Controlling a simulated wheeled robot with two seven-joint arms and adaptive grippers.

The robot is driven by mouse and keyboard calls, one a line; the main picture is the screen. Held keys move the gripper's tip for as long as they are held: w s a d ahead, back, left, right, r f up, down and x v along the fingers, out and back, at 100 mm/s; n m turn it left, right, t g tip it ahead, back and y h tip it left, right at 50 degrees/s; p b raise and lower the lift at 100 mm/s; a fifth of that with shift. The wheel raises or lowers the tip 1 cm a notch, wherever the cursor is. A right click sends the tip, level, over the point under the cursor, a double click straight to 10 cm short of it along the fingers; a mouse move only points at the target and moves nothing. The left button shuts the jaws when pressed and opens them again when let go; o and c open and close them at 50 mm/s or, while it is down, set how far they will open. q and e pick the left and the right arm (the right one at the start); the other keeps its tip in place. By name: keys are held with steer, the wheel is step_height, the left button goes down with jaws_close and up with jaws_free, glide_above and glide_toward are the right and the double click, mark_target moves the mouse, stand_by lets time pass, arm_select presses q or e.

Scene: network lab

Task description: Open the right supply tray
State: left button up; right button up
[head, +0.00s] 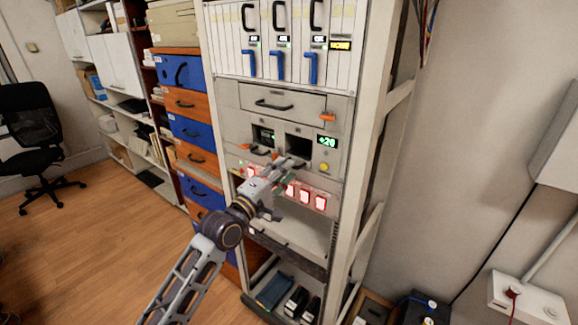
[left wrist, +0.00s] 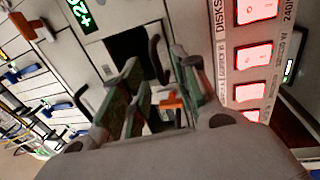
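The rack's instrument panel holds two small bays side by side, the right one a dark opening (head: 299,146) beside a green display (head: 327,140). This opening also shows in the left wrist view (left wrist: 134,48). A dark curved handle (left wrist: 159,58) stands at its lower edge, partly hidden by my fingers, so I cannot tell how far the right tray is out. My left gripper (head: 286,172) is at the panel just below the opening. In the left wrist view its fingers (left wrist: 160,95) are apart, with an orange latch (left wrist: 172,102) visible between them; contact is unclear. My right gripper is out of view.
A wide drawer (head: 285,102) with a black handle and an orange latch (head: 327,117) sits above the bays. Lit red switches (head: 305,196) line the strip below. Blue and orange drawers (head: 197,130) stand left of the rack. The floor (head: 90,245) at left is mostly clear.

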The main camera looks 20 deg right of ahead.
arm_select(q)
steer(key=shift+x, duration=1.5)
jaws_close()
steer(key=shift+r, duration=0.1)
